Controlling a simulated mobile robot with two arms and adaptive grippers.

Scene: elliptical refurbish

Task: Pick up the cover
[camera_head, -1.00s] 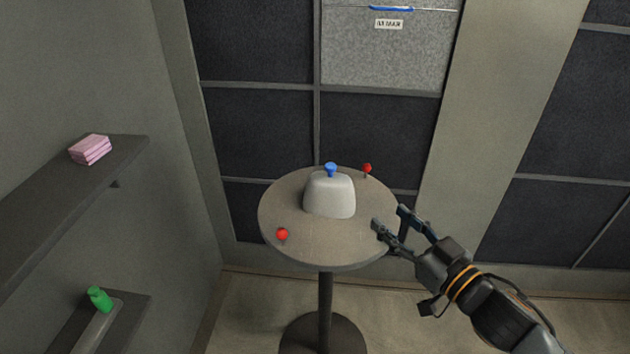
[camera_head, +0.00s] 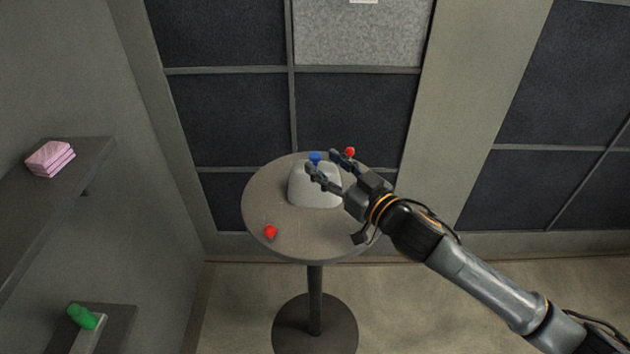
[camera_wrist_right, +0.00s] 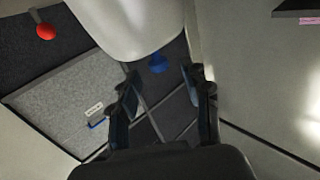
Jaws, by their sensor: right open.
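The cover (camera_head: 312,190) is a pale grey-white dome with a blue knob (camera_head: 315,158) on top. It stands upright on a round table (camera_head: 262,205). My right gripper (camera_head: 324,163) is open at the height of the knob, its fingers pointing left over the cover. In the right wrist view the cover (camera_wrist_right: 130,25) fills the top middle, and its blue knob (camera_wrist_right: 157,63) lies just beyond the gap between my right gripper's fingertips (camera_wrist_right: 160,78). I cannot tell whether a finger touches it. My left gripper is not in view.
Two red balls stand on the table, one at the front left (camera_head: 270,231) and one at the back right (camera_head: 349,152), close behind my right gripper. Shelves on the left hold a pink stack (camera_head: 50,158) and a green bottle (camera_head: 82,316). A panelled wall stands behind the table.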

